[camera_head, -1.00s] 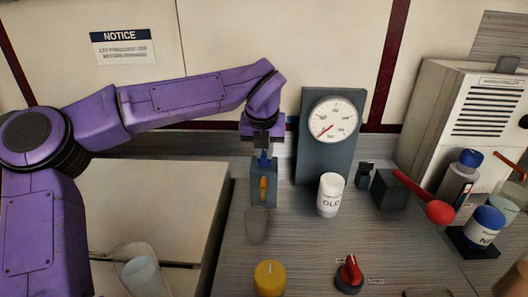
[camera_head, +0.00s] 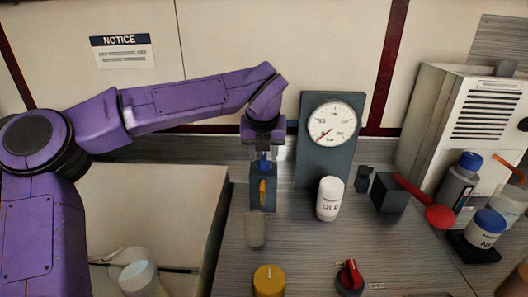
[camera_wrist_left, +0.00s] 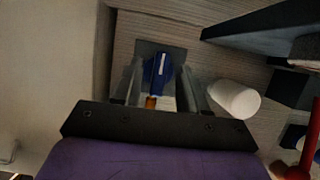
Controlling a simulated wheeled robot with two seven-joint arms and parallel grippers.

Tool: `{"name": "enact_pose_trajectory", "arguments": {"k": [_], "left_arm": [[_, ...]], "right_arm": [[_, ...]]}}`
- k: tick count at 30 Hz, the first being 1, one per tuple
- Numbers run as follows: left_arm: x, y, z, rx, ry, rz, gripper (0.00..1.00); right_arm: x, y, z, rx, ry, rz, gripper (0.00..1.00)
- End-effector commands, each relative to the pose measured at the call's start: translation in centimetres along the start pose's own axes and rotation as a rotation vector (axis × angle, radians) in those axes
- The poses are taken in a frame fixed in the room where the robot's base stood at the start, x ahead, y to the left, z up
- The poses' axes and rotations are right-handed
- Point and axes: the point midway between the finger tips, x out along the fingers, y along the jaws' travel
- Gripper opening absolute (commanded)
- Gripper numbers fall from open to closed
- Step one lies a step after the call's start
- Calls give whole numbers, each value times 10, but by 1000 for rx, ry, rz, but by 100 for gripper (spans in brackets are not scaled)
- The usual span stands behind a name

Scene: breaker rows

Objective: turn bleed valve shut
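A small dark block (camera_head: 263,198) beside the gauge panel carries a blue handle (camera_wrist_left: 158,70) and a yellow-orange part (camera_head: 263,190). I take this to be the bleed valve; no label on it is readable. My left gripper (camera_head: 263,158) points down over it. In the left wrist view its fingers (camera_wrist_left: 161,85) stand on either side of the blue handle with gaps showing, so it looks open. Whether a finger touches the handle is unclear. The pressure gauge (camera_head: 333,123) stands just to the right, its red needle pointing lower left. My right gripper is not in view.
A white bottle (camera_head: 329,199) stands close right of the valve. A pale grey object (camera_head: 255,229) is in front. A yellow knob (camera_head: 269,281) and red switch (camera_head: 350,277) are nearer. A red ball-ended lever (camera_head: 438,216) and bottles (camera_head: 487,229) are right.

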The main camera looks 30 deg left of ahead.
Motion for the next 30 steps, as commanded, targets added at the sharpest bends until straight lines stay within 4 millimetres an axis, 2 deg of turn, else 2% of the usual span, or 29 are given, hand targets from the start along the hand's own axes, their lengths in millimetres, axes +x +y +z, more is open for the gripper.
{"name": "enact_pose_trajectory", "arguments": {"k": [5, 12, 18, 22, 30], "left_arm": [[-10, 0, 0, 0, -1, 0, 43], [-67, 0, 1, -2, -4, -1, 43], [-99, 0, 1, -1, -2, 0, 43], [-105, 0, 0, 0, 0, 0, 43], [-105, 0, 0, 0, 0, 0, 43]], "right_arm": [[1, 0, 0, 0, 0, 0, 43], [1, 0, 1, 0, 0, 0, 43], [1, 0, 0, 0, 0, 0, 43], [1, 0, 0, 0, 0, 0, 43], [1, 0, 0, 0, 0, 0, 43]]}}
